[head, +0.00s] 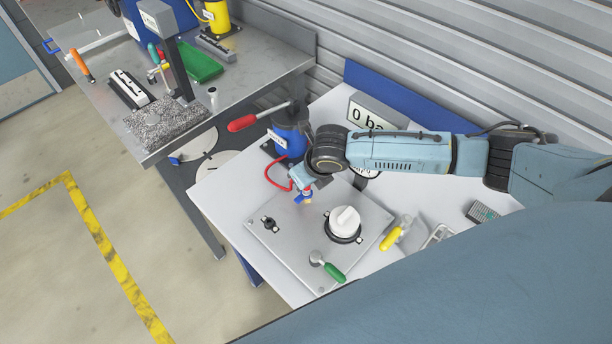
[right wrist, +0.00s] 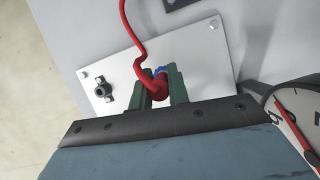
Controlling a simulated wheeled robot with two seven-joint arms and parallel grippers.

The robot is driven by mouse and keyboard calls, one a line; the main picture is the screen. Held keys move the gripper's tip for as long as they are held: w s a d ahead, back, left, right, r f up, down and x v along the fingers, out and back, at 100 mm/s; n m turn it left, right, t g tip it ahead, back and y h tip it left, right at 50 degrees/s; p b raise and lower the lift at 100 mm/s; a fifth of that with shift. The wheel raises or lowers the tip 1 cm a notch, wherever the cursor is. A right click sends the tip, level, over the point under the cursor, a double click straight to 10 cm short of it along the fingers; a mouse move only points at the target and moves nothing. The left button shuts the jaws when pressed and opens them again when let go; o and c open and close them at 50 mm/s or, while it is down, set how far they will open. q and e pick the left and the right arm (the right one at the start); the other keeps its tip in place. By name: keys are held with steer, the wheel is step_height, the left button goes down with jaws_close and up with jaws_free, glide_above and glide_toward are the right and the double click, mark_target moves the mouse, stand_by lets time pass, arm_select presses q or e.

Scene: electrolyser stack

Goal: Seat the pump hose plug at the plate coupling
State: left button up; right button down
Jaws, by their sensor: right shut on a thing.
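My right gripper (head: 306,193) is over the far edge of the metal plate (head: 300,255), shut on the hose plug (right wrist: 159,86). The plug is red with a blue part (right wrist: 160,71) at its far side, between the two dark green fingers. The red hose (right wrist: 140,45) runs from it; in the head view the hose (head: 268,175) loops toward the blue pump (head: 291,138). A black winged fitting (head: 268,223), which looks like the plate coupling, stands on the plate left of the plug and clearly apart from it; it also shows in the right wrist view (right wrist: 104,93). The plug's tip is hidden. My left gripper is not visible.
The plate also carries a white knob (head: 344,222) and a green-handled valve (head: 330,268). A yellow-handled tool (head: 392,238) lies to the right. The pump's red lever (head: 243,123) sticks out left. A gauge (right wrist: 300,115) shows beside the gripper. A display box (head: 372,115) stands behind.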

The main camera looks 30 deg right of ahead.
steer(key=shift+f, duration=0.15)
steer(key=c, duration=1.3)
jaws_free()
steer(key=shift+o, duration=0.2)
steer(key=v, duration=1.3)
steer(key=shift+s, duration=0.15)
steer(key=shift+s, duration=0.1)
